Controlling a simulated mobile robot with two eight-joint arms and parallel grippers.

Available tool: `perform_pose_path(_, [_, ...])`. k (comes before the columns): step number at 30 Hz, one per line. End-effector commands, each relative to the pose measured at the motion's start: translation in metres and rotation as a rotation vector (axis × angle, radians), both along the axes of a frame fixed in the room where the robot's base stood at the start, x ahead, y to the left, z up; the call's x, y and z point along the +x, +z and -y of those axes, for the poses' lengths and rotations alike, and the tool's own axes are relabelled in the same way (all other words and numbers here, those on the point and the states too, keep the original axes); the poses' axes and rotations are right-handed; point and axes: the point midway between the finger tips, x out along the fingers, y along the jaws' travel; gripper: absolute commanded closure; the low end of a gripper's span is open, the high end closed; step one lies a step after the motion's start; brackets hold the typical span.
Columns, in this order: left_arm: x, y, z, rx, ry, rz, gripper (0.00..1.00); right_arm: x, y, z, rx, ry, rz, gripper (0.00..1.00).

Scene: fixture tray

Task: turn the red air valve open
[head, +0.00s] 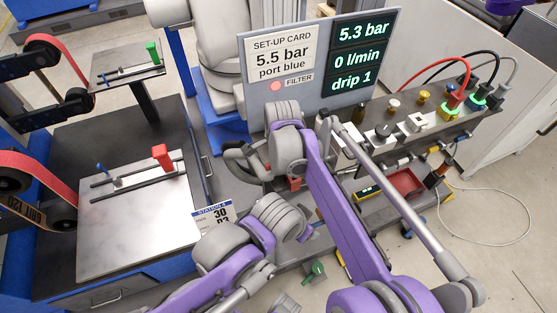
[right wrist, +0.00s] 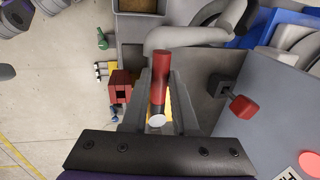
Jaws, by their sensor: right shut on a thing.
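A red cylindrical handle (right wrist: 160,72), which looks like the red air valve's lever, shows in the right wrist view with a dark band and a pale round end. My right gripper (right wrist: 161,88) is shut on it, one grey finger on each side. In the head view only a small red patch (head: 293,183) shows below my right wrist, and the arm hides most of the valve. My left arm stands bent at the lower middle of the head view; its gripper fingers are not visible.
The display panel (head: 379,20) reads 5.3 bar, 0 l/min, drip 1; the set-up card (head: 281,52) reads 5.5 bar, port blue. A separate red knob (right wrist: 243,106) sits beside the panel. A red tray (head: 404,184) and hoses lie right; metal fixture plates (head: 135,215) stand left.

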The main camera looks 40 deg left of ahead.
Motion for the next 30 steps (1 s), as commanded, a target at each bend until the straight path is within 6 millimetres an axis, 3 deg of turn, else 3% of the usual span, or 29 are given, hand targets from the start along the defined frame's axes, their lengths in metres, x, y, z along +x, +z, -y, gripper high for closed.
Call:
perform_pose_path(6, [0.0, 0.0, 0.0, 0.0, 0.0, 0.0, 0.31, 0.001, 0.001, -0.001, 0.003, 0.0, 0.003, 1.0])
perform_pose_path(7, [0.0, 0.0, 0.0, 0.0, 0.0, 0.0, 0.31, 0.001, 0.001, -0.001, 0.003, 0.0, 0.003, 0.7])
perform_pose_path(12, [0.0, 0.0, 0.0, 0.0, 0.0, 0.0, 0.31, 0.0, 0.0, -0.001, 0.003, 0.0, 0.001, 0.43])
perform_pose_path(23, [0.0, 0.0, 0.0, 0.0, 0.0, 0.0, 0.31, 0.0, 0.007, 0.001, 0.001, 0.0, 0.0, 0.43])
perform_pose_path(30, [0.001, 0.003, 0.0, 0.0, 0.0, 0.001, 0.31, -0.004, 0.049, 0.008, 0.002, 0.001, 0.001, 0.43])
